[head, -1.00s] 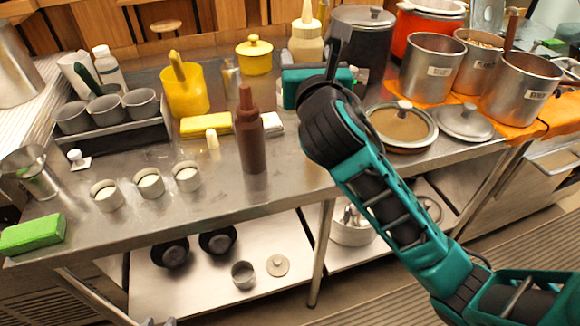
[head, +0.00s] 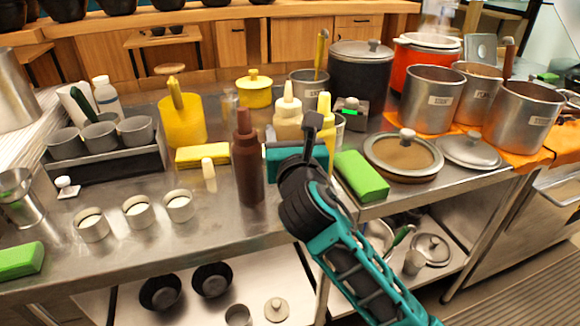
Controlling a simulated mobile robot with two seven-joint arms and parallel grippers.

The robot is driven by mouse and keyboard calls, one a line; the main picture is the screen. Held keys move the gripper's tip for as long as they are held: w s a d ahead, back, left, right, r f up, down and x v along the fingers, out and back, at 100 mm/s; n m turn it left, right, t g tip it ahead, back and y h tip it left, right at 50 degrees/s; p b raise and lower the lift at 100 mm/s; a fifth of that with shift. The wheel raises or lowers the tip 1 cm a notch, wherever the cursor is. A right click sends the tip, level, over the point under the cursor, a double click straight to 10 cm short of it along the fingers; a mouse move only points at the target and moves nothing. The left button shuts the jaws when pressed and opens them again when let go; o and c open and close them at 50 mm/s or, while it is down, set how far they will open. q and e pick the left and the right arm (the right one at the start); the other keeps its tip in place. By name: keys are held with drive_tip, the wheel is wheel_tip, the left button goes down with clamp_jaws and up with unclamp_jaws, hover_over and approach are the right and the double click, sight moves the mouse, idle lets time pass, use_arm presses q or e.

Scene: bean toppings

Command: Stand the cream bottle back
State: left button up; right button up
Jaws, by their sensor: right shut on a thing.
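The cream bottle (head: 288,118), pale with a tapered nozzle, is upright near the middle of the counter in the head view. My right gripper (head: 309,128) reaches up to its right side and is shut on it. One dark finger shows against the bottle. The teal hand hides the bottle's base, so I cannot tell whether it touches the counter. My left gripper is not in view.
A brown bottle (head: 247,165) stands close in front on the left. A yellow bottle (head: 325,112) stands just right of my gripper. A green sponge (head: 361,176) and a lidded pan (head: 403,158) lie to the right. A yellow pot (head: 254,88) is behind.

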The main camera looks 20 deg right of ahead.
drive_tip(key=shift+f, duration=0.6)
wheel_tip(320, 180, down, 4)
drive_tip(key=shift+r+b, duration=0.15)
drive_tip(key=shift+b, duration=0.8)
drive_tip(key=o, duration=0.3)
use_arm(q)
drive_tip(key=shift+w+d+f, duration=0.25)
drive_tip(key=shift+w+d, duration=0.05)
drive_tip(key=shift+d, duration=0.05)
use_arm(e)
drive_tip(key=shift+o, duration=0.3)
